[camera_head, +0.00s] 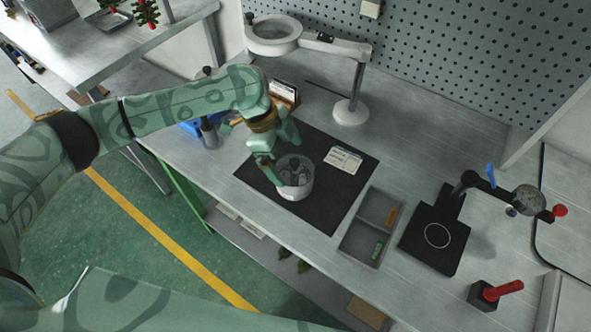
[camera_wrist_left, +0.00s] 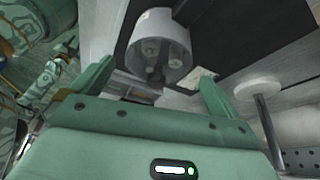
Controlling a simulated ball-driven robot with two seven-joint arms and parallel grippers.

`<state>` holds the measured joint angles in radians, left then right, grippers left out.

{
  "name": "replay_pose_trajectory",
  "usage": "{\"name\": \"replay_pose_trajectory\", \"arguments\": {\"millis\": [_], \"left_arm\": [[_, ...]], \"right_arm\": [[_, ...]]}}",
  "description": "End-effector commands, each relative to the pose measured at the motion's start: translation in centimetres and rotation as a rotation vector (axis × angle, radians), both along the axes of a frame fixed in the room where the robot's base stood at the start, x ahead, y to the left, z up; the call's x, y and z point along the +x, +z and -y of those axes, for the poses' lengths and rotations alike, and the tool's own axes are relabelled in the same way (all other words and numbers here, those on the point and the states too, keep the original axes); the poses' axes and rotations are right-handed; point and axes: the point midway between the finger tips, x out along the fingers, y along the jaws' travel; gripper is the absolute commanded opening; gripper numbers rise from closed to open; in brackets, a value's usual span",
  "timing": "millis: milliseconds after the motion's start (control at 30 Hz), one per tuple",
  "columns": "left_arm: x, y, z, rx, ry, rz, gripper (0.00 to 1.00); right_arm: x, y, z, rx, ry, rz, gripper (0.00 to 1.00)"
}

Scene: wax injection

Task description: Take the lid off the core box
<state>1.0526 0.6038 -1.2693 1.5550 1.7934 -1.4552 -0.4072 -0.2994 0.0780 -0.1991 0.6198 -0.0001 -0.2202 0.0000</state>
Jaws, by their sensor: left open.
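The core box seems to be the round pale pot (camera_head: 295,190) on the black mat (camera_head: 325,195). Its grey top has several rounded shapes and a darker middle part; I cannot tell clearly which part is the lid. The pot also shows in the left wrist view (camera_wrist_left: 170,30), ahead of the fingers. My left gripper (camera_head: 284,162) is open and empty beside and just above the pot, on its far-left side in the head view. In the left wrist view the two fingers (camera_wrist_left: 157,78) stand wide apart, with nothing between them. My right gripper is not in view.
A white card (camera_head: 343,159) lies on the mat. A magnifier lamp (camera_head: 350,112) stands behind it. To the right are a two-compartment tray (camera_head: 361,240), a black stand (camera_head: 434,238) with an arm, and a red-handled block (camera_head: 490,296). A blue item (camera_head: 190,127) sits left of my wrist.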

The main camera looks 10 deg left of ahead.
Motion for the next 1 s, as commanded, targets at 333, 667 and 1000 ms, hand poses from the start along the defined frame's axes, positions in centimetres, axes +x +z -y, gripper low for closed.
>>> {"name": "replay_pose_trajectory", "arguments": {"millis": [333,667,1000], "left_arm": [[-0.1,-4.3,1.9,-0.001,-0.002,-0.004,1.0],[-0.1,-4.7,2.1,0.0,0.0,0.0,0.86],[-0.1,-4.7,2.1,0.0,0.0,0.0,0.61]], "right_arm": [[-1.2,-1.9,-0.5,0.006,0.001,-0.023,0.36],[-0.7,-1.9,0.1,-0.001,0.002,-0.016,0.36],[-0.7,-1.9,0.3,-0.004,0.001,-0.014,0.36]]}}
